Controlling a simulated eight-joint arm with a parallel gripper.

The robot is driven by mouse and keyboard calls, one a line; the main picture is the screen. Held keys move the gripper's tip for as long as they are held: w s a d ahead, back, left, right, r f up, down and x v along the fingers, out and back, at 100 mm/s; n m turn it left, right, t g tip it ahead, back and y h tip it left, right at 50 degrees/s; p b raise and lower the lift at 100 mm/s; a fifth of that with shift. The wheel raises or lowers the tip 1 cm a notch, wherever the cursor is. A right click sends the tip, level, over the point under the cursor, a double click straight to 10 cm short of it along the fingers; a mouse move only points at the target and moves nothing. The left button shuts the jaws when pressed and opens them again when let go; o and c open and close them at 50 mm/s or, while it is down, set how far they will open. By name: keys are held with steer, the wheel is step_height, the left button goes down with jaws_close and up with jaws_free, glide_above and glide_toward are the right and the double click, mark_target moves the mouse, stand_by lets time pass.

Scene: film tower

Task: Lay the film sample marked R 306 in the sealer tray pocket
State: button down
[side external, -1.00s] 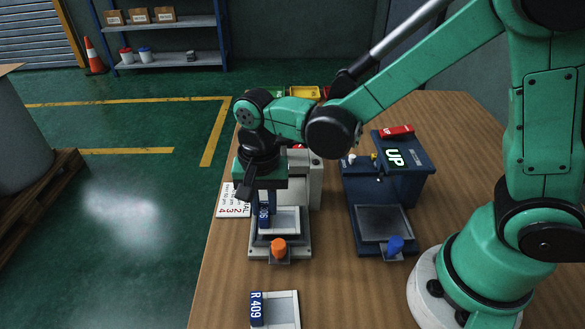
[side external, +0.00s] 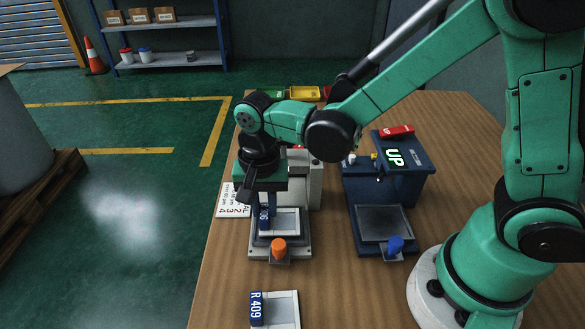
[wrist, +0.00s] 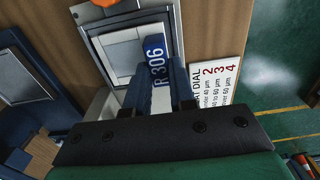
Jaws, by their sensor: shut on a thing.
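The film sample R 306 is a white sheet (side external: 285,221) with a blue label (wrist: 157,60). My gripper (wrist: 160,82) is shut on its label end; in the side view my gripper (side external: 263,202) points down. The sheet lies over the tray (side external: 300,254) of the pale machine with the orange knob (side external: 279,246). In the wrist view the sheet looks roughly lined up with the grey tray frame (wrist: 178,35), slightly turned. I cannot tell whether it touches the pocket floor. The fingers hide part of the label.
A blue machine (side external: 412,160) marked UP, with a blue knob (side external: 395,245), stands to the right. Another sample, R 409 (side external: 283,309), lies at the table's front. A white dial card (side external: 235,200) lies left of the pale machine. Yellow (side external: 304,93) and green bins stand behind.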

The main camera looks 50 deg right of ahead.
steer(key=shift+f, duration=0.1)
steer(key=shift+c, duration=0.5)
jaws_free()
steer(key=shift+r, duration=3.55)
steer(key=s+d+r+n+t, duration=0.3)
steer(key=s+d+n+t, duration=0.1)
steer(key=d+n+t, duration=0.3)
steer(key=d+n, duration=0.2)
steer(key=shift+d, duration=0.35)
